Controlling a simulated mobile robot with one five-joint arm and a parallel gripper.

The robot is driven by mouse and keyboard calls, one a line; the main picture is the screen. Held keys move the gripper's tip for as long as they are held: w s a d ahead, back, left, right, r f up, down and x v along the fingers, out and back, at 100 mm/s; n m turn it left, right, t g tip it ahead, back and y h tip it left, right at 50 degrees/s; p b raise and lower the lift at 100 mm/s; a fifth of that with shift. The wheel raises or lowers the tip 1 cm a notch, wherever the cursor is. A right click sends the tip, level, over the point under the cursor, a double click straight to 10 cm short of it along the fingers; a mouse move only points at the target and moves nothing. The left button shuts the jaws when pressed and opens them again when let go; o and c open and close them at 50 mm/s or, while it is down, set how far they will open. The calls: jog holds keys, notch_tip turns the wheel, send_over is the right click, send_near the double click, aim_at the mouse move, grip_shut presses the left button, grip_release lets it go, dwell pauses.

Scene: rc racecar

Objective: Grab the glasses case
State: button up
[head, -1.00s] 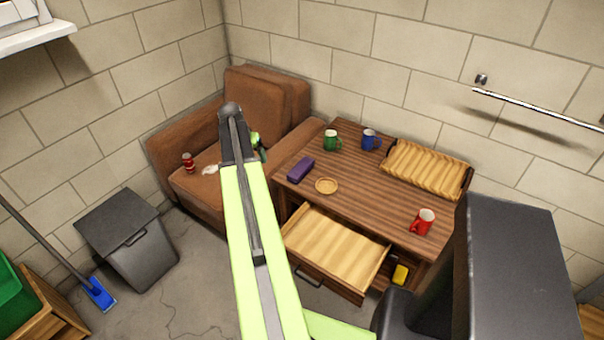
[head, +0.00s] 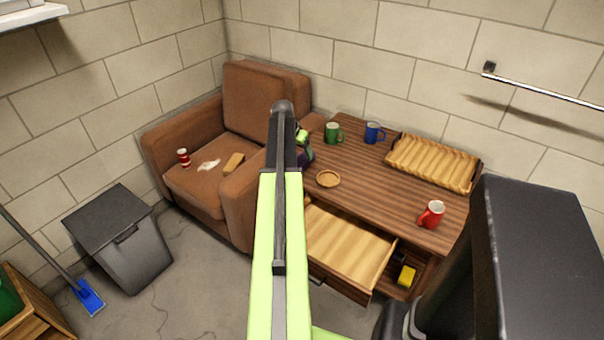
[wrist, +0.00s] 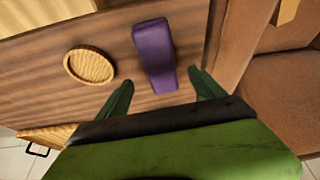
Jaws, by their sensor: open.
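The purple glasses case (wrist: 154,50) lies on the wooden table in the wrist view, just beyond my fingertips and between their lines, closer to the right finger's side. In the head view the gripper (head: 302,140) is mostly hidden behind the arm, above the left end of the table.
A round wooden coaster (head: 328,179) lies beside the case. Green (head: 333,133), blue (head: 373,133) and red (head: 431,214) mugs and a slatted tray (head: 432,162) stand on the table (head: 372,188). The drawer (head: 345,250) is pulled out. A brown armchair (head: 262,100) adjoins the table's left side.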

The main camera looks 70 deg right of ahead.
aim_at(302, 159)
jog(key=shift+x, duration=0.9)
jog(key=b+x, duration=0.5)
jog(key=shift+f, duration=0.2)
jog(key=shift+a+r, duration=0.1)
jog(key=shift+r, duration=0.1)
jog(key=c, duration=1.5)
notch_tip(302, 159, up, 5)
jog(key=p, duration=0.5)
jog(key=shift+r, duration=0.15)
jog(key=s+a+r+p, duration=0.1)
jog(key=s+r+p, duration=0.4)
jog(key=s, duration=0.6)
jog(key=shift+s+a+r+p, duration=0.25)
jog(key=shift+a+r+p, duration=0.15)
jog(key=shift+p, duration=0.15)
